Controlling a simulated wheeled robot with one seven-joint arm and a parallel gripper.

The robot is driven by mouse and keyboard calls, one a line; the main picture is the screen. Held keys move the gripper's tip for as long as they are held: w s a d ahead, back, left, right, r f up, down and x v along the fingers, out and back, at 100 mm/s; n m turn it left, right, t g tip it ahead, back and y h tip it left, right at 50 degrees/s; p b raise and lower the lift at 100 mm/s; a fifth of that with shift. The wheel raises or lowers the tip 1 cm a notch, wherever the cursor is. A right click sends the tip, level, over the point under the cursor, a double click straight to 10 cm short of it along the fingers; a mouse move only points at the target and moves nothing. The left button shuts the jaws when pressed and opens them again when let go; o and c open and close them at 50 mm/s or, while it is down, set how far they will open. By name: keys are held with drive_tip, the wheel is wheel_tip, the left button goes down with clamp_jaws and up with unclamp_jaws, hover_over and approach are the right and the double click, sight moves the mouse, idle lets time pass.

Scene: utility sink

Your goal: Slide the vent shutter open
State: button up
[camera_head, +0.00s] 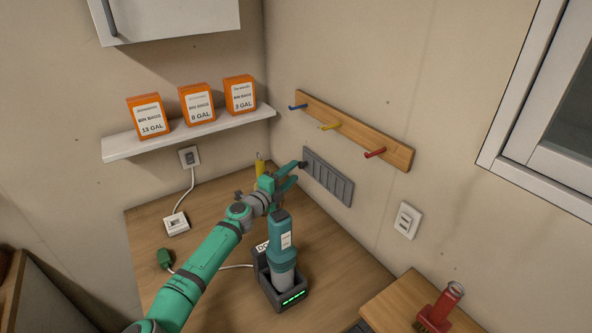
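The grey vent (328,177) is a slanted rectangular panel with upright slats, set low on the right-hand wall just above the wooden counter. Whether its slots are open or covered is too small to tell. My green gripper (295,172) is at the vent's left end, with its two fingers apart and pointing at the wall. A small dark piece (303,164) shows at the upper fingertip, by the vent's left edge; I cannot tell whether it is a fingertip or a knob, or whether they touch.
A green-and-grey device in a dark charging dock (283,294) stands on the counter (215,258) beside my arm. A yellow bottle (260,166) stands behind the gripper. A hook rail (345,128) is above the vent, and a wall switch (407,220) is to its right.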

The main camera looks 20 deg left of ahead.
sight(300, 166)
drive_tip(key=shift+x, duration=1.65)
